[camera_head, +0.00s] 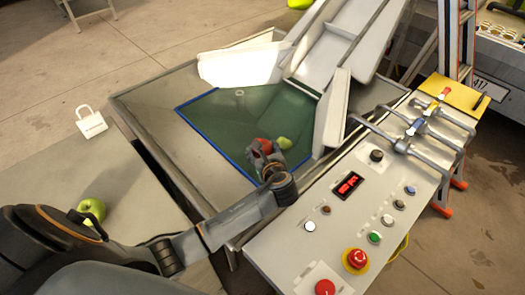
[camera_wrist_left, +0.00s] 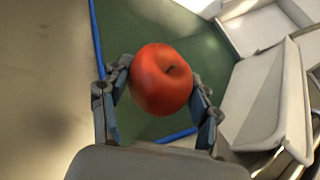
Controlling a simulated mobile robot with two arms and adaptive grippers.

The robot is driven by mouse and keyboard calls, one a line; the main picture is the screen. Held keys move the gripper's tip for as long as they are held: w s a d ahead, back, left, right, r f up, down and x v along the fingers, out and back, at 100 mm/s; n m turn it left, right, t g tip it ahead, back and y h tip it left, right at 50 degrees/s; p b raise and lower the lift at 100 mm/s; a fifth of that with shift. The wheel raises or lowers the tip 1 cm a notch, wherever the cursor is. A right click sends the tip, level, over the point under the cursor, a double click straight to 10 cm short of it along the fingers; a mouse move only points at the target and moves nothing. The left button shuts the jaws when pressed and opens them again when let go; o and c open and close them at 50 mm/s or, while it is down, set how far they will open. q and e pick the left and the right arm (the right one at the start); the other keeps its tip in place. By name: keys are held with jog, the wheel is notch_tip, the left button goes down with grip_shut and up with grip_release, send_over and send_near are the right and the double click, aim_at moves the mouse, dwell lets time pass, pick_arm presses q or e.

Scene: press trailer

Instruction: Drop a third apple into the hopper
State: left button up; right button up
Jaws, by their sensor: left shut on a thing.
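My left gripper (camera_head: 262,160) is shut on a red apple (camera_wrist_left: 161,79), with one finger on each side of it in the left wrist view. In the head view the red apple (camera_head: 264,145) shows just past the fingers, over the blue-edged green hopper (camera_head: 215,115). A green apple (camera_head: 283,143) shows in the hopper, to the right of the held apple. Another green apple (camera_head: 92,210) is on the grey surface at the lower left, partly behind my arm. My right gripper is not in view.
A white chute (camera_head: 335,45) rises behind the hopper, with pale guide plates (camera_head: 331,108) beside it. A control panel (camera_head: 345,215) with buttons, a red display and metal levers (camera_head: 425,130) stands at right. A small white padlock-shaped object (camera_head: 90,122) is at left.

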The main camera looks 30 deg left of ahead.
pick_arm(q)
jog(key=o, duration=1.3)
jog(key=shift+o, duration=0.2)
jog(key=shift+s, duration=0.1)
jog(key=v, duration=1.2)
jog(key=shift+r, duration=0.1)
